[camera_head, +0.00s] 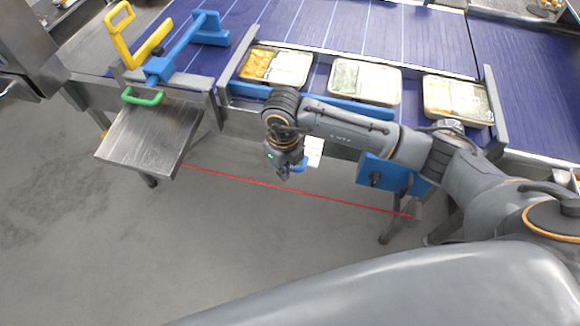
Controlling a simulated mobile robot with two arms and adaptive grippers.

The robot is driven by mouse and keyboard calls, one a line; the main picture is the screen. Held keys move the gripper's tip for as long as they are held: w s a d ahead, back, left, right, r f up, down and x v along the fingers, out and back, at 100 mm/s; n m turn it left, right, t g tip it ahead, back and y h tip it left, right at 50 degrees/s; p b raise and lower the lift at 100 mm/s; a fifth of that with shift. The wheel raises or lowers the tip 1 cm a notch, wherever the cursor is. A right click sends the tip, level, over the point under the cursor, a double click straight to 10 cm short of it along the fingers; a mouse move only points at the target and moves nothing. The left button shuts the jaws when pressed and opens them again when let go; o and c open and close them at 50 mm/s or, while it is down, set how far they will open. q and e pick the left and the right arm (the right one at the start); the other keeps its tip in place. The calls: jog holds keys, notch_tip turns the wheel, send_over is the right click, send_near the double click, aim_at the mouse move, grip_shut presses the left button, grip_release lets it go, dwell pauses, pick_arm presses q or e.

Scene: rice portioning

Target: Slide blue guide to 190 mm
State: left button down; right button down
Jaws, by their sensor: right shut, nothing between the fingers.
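A long blue guide rail (345,107) runs along the near edge of the conveyor, in front of the food trays. My arm crosses in front of it and hides part of it. A small blue handle (300,166) shows below the conveyor's front edge, beside a white label (314,151) whose marks are too small to read. My right gripper (282,175) points down just left of the blue handle. It is shut and empty; whether it touches the handle I cannot tell. My left gripper is not in view.
Three food trays (278,66) (364,83) (458,100) sit on the blue belt (350,25). A blue bar (190,42), a yellow handle (120,25) and a green handle (142,97) are at the left, above a steel side shelf (150,138). A blue box (385,172) hangs below the conveyor. A red line crosses the floor.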

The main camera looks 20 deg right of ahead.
jog(key=shift+f+b, duration=1.25)
jog(key=shift+f, duration=0.35)
jog(key=shift+w+d+b, duration=0.6)
jog(key=shift+w+d, duration=0.1)
jog(key=shift+w, duration=0.35)
dwell(0.5)
jog(key=shift+s, duration=0.1)
jog(key=shift+s+a+p, duration=0.15)
jog(key=shift+s+a, duration=0.35)
jog(key=shift+s, duration=0.2)
jog(key=shift+s+a+p, duration=0.15)
jog(key=shift+s+a, duration=0.35)
jog(key=shift+s, duration=0.2)
notch_tip(320, 180, up, 9)
jog(key=p, duration=0.5)
jog(key=shift+p, duration=0.35)
